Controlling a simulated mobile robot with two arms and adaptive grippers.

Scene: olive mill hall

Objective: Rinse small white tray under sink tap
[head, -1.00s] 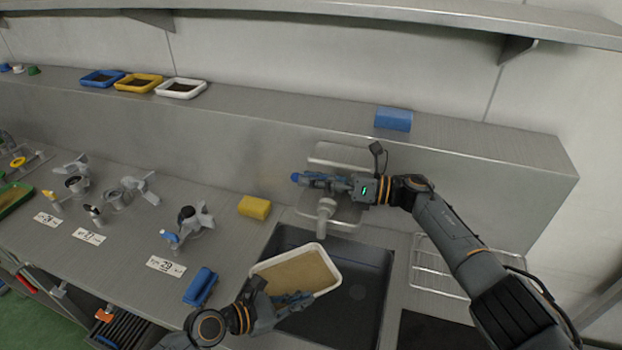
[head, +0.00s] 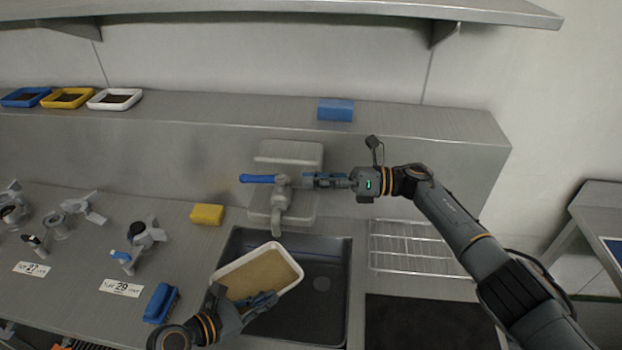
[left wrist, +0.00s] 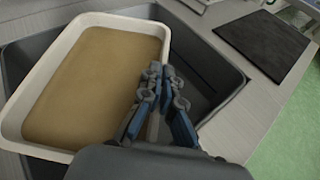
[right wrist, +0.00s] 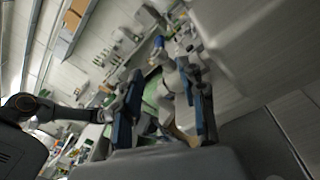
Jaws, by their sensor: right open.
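The small white tray (head: 289,254) has a brown layer over its inside and hangs tilted over the dark sink (head: 335,255). My left gripper (head: 268,299) is shut on the tray's near rim; the left wrist view shows its fingers (left wrist: 155,85) at the tray's edge (left wrist: 38,72). The tap (head: 281,198) stands behind the sink, its blue lever (head: 257,179) pointing left. No water stream can be made out. My right gripper (head: 309,181) is open just right of the tap; its fingers also show in the right wrist view (right wrist: 165,105).
A yellow sponge (head: 207,214) and a blue brush (head: 161,303) lie left of the sink. A wire rack (head: 410,247) and a dark mat (head: 432,322) are at right. A blue block (head: 336,109) and several small trays, including a white one (head: 115,99), stand on the ledge.

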